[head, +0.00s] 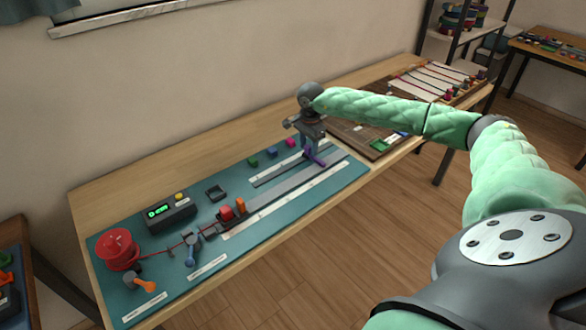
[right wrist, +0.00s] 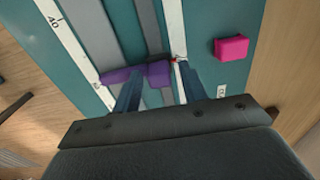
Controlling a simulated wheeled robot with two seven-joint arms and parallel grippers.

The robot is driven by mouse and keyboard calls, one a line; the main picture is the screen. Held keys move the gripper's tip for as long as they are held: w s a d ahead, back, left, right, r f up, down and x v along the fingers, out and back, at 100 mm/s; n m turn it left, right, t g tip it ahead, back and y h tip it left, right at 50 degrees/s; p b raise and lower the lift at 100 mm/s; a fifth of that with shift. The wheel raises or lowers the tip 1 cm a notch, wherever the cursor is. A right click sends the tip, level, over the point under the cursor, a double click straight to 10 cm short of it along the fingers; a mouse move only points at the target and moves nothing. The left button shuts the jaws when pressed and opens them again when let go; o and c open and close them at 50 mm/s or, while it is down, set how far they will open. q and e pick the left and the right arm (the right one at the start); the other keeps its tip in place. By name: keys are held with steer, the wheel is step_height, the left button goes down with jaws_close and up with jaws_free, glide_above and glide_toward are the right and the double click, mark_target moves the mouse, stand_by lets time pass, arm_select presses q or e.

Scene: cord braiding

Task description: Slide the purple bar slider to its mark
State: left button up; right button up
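The purple bar slider (head: 315,156) sits across the grey rails at the far right end of the teal board in the head view. In the right wrist view the purple bar slider (right wrist: 120,75) lies across the rails and the white numbered scale. My right gripper (right wrist: 160,80) is just above it, its two dark fingers apart, with the bar's thicker purple block between them. A gap shows beside the right finger. In the head view my right gripper (head: 306,138) partly covers the slider. A small red pointer shows beside the block. My left gripper is not in view.
Pink (head: 290,143), blue (head: 271,152) and green (head: 252,161) blocks stand behind the rails. A red spool (head: 118,250), a digital display box (head: 170,212) and red and orange blocks (head: 233,210) are on the left. A brown board (head: 375,138) lies to the right.

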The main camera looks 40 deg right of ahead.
steer(key=shift+r+p, duration=0.3)
steer(key=shift+p, duration=0.15)
steer(key=shift+d+r+p, duration=0.15)
steer(key=shift+r+p, duration=0.4)
steer(key=shift+r, duration=1.85)
